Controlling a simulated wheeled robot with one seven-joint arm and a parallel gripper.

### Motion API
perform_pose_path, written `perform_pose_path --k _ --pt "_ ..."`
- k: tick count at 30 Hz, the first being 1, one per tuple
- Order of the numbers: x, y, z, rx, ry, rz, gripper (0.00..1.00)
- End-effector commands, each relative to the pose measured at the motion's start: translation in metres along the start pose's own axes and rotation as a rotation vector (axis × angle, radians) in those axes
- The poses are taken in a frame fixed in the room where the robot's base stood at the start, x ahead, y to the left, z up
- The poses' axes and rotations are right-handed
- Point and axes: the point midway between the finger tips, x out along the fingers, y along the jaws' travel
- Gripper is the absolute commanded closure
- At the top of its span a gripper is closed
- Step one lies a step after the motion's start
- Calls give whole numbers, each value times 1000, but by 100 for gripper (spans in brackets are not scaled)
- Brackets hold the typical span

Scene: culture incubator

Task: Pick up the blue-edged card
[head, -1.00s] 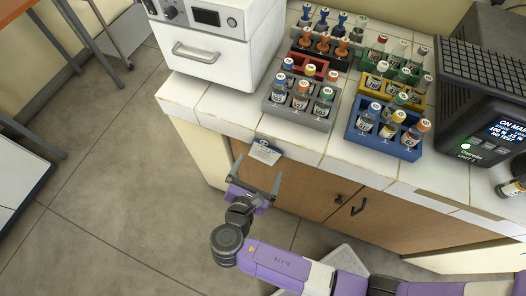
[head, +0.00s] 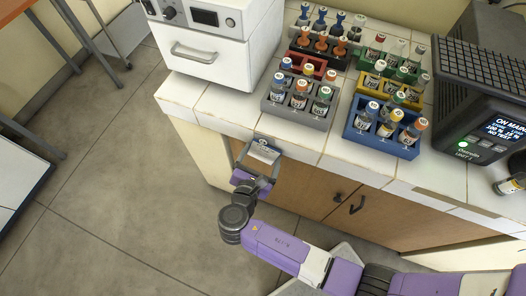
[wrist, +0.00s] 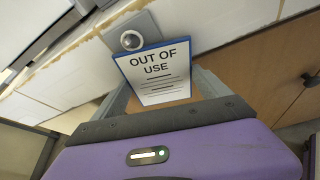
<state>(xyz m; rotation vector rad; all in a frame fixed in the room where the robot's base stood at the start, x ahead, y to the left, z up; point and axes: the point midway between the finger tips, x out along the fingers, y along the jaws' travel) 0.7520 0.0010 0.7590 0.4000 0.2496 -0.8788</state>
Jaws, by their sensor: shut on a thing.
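The blue-edged card (wrist: 156,75) is white, reads "OUT OF USE" and has a blue band along its top edge. In the wrist view it hangs against a small grey plate with a round knob (wrist: 131,40) at the counter's front edge. In the head view the card (head: 264,153) is at the counter's front, below the grey vial rack. My gripper (head: 263,161) is at the card, with a finger on each side of it. It is shut on the card; the fingertips are partly hidden behind it in the wrist view.
On the white-tiled counter (head: 230,111) stand a grey vial rack (head: 292,117), a blue rack (head: 374,144), other racks and a dark device (head: 478,123). A white drawer unit (head: 210,52) stands at the left. Wooden cabinet doors (head: 305,193) lie below.

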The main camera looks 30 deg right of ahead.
Motion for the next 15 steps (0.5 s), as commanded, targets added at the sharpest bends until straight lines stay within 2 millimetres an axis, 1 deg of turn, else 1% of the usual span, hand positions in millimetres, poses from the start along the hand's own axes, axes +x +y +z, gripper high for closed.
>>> perform_pose_path --k 6,11,15 --pt "0 0 0 0 0 0 52" --pt "-2 1 5 2 0 0 52" --pt "-20 0 -3 -2 1 2 52"
